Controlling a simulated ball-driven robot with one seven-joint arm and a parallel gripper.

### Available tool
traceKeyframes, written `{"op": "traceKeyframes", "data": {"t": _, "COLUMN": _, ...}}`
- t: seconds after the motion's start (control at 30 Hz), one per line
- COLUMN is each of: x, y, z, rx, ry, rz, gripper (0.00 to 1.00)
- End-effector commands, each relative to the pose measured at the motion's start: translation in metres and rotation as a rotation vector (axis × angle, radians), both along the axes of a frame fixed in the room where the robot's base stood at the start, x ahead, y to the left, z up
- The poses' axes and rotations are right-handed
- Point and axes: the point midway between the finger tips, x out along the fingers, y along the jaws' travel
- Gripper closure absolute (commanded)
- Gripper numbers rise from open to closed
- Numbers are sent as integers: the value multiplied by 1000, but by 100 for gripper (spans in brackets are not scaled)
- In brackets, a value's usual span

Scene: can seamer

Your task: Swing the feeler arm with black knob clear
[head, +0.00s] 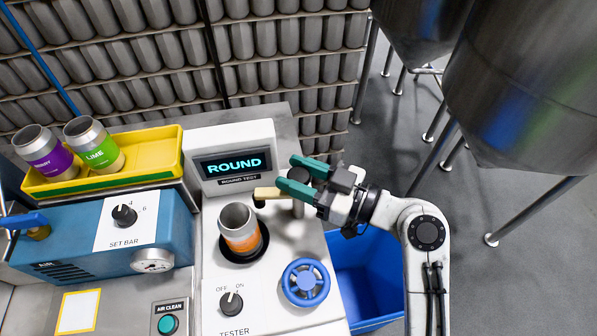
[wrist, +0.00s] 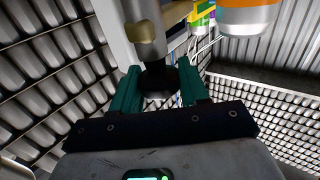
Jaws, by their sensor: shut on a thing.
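The feeler arm (head: 267,193) is a tan bar with a dark tip, on the tester's white top just beyond the open can (head: 241,238). In the head view its tip shows close to the can's upper right rim; I cannot tell if they touch. My gripper (head: 290,173) reaches in from the right, its two green fingers on either side of the black knob (head: 299,174). The wrist view shows the knob (wrist: 160,80) between the fingers (wrist: 160,88), below a metal post (wrist: 150,48). The can has an orange label and stands in a black round seat.
The screen (head: 233,164) behind reads ROUND. A blue handwheel (head: 305,282) and an OFF/ON dial (head: 231,303) are at the front. A blue bin (head: 370,285) stands right of the tester. A yellow tray (head: 150,155) with two cans is at left.

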Motion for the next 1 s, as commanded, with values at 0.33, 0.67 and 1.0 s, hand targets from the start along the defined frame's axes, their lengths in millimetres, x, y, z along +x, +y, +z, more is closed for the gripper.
{"op": "traceKeyframes", "data": {"t": 0.33, "x": 0, "y": 0, "z": 4, "rx": 4, "ry": -6, "rz": -3, "gripper": 100}}
{"op": "traceKeyframes", "data": {"t": 0.67, "x": -1, "y": 2, "z": 4, "rx": 2, "ry": -1, "rz": -193, "gripper": 100}}
{"op": "traceKeyframes", "data": {"t": 1.0, "x": 1, "y": 0, "z": 6, "rx": 3, "ry": -3, "rz": -386, "gripper": 100}}
